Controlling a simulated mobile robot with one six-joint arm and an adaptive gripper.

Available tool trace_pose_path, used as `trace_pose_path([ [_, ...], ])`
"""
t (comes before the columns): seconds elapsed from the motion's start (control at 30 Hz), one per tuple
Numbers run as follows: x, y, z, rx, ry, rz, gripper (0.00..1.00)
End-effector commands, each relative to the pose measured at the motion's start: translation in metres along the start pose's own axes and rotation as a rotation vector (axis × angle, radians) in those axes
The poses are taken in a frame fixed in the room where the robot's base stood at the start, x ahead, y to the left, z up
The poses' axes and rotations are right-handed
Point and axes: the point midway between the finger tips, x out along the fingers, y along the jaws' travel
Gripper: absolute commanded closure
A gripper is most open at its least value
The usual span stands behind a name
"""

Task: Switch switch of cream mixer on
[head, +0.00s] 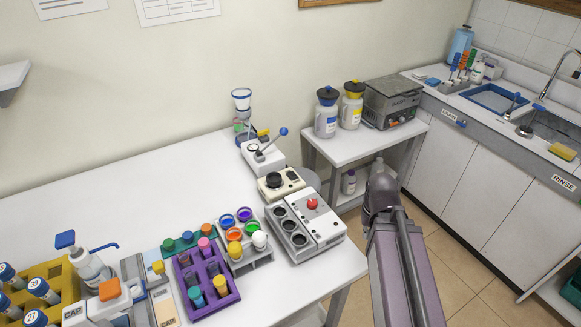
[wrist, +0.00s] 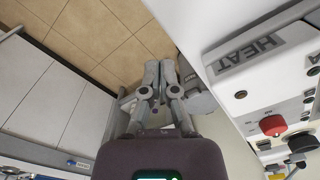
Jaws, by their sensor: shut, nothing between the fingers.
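The cream mixer (head: 291,190), a small cream-coloured box with a dark round cup on top, stands near the right end of the white table. It is behind the grey heating block. Its switch is too small to make out for certain. My gripper (wrist: 158,68) is shut and empty in the wrist view, pointing past the table's edge with the tiled floor below. In the head view my arm is to the right of the mixer, apart from it, and the fingers are hidden.
The heating block (head: 325,232) with a red knob stands in front of the mixer; its HEAT label (wrist: 252,55) shows close by in the wrist view. A white device with a blue-knobbed lever (head: 262,155) is behind. A side table (head: 345,150) holds two jars.

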Motion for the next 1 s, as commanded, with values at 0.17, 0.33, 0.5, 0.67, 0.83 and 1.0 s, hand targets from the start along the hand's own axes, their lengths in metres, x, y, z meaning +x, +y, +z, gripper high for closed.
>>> trace_pose_path([
  [0.17,0.0,0.0,0.0,0.0,0.0,0.0,1.0],
  [0.33,-0.005,0.0,-0.001,0.0,0.002,0.0,1.0],
  [0.5,-0.021,0.0,-0.004,0.001,0.008,0.0,1.0],
  [0.67,-0.048,0.0,-0.009,0.003,0.019,0.0,1.0],
  [0.83,-0.081,-0.002,-0.018,0.011,0.035,-0.001,1.0],
  [1.0,-0.106,-0.006,-0.031,0.034,0.05,-0.003,1.0],
])
